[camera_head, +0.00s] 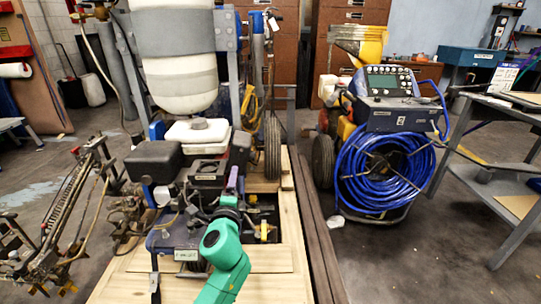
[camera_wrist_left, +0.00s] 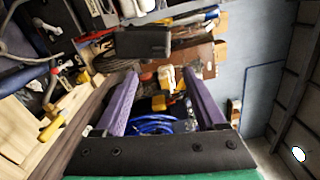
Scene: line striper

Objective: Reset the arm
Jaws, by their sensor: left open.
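My left arm (camera_head: 222,262), green with a dark wrist, comes in from the bottom middle of the head view. It reaches forward over the line striper. My left gripper (camera_head: 236,181) has purple fingers and points away from the head camera, in front of the machine. In the left wrist view the gripper (camera_wrist_left: 161,74) is open, with its two purple fingers well apart and nothing held between them. The line striper (camera_head: 205,165), with a white tank (camera_head: 175,75) above it, stands on a wooden pallet (camera_head: 265,262). My right gripper is not in view.
A second machine with a blue hose coil (camera_head: 385,170) and a control panel (camera_head: 392,82) stands to the right. A grey metal table (camera_head: 505,190) is at the far right. A jointed metal frame (camera_head: 60,215) is at the left. Floor is clear at lower right.

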